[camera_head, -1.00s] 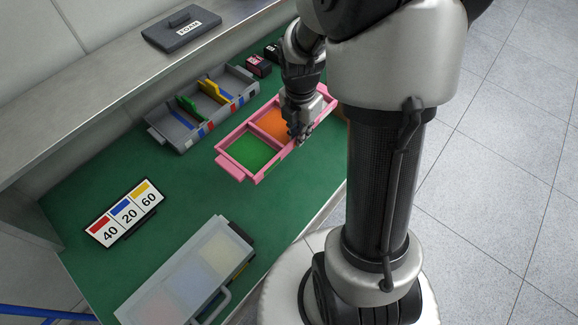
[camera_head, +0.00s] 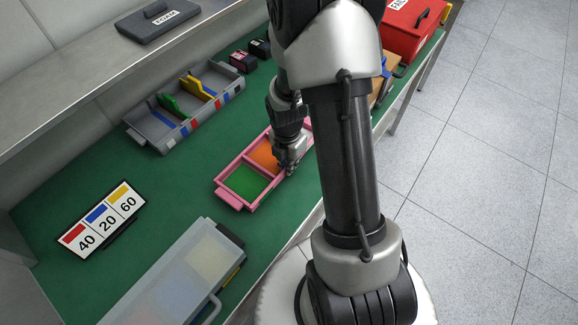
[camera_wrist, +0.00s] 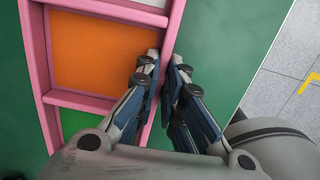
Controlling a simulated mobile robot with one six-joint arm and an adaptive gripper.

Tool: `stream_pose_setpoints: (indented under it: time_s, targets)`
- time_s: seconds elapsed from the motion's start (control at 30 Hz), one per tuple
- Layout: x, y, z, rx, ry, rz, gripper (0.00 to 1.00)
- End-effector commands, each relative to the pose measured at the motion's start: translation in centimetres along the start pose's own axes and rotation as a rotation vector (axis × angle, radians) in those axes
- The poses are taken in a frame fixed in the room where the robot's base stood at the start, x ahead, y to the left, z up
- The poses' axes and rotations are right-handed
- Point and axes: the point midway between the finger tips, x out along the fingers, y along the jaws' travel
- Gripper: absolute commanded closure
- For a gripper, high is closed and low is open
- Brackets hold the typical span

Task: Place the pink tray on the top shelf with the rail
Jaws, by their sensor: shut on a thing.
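The pink tray (camera_head: 222,194) has a green section and an orange section. It is over the green bench top near the front edge; I cannot tell whether it touches the mat. My gripper (camera_head: 287,168) is shut on the tray's long side wall, on the side toward me. In the wrist view the fingertips (camera_wrist: 168,66) straddle the pink wall (camera_wrist: 173,25) beside the orange section. My arm hides the tray's far right end in the head view. A grey shelf (camera_head: 92,100) runs above the bench at upper left; I cannot make out a rail on it.
A dark case (camera_head: 160,20) lies on the shelf. A grey divided bin (camera_head: 150,131), small dark boxes (camera_head: 243,62), a number sign (camera_head: 100,220) and a clear-lidded case (camera_head: 175,275) occupy the bench. A red box (camera_head: 412,30) is at the far end. Mat left of the tray is clear.

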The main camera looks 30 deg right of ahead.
Motion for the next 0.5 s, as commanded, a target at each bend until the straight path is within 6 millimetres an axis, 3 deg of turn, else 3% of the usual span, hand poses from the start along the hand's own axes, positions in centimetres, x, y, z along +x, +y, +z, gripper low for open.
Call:
stream_pose_setpoints:
  time_s: [0.07, 0.4, 0.43, 0.5]
  targets:
    - [0.93, 0.03, -0.04, 0.001, -0.001, 0.001, 1.0]
    - [1.05, 0.05, -0.03, 0.002, -0.001, 0.002, 1.0]
    - [1.11, 0.0, -0.07, 0.001, 0.0, 0.001, 0.91]
    - [1.05, 0.0, -0.06, 0.001, -0.001, 0.001, 0.86]
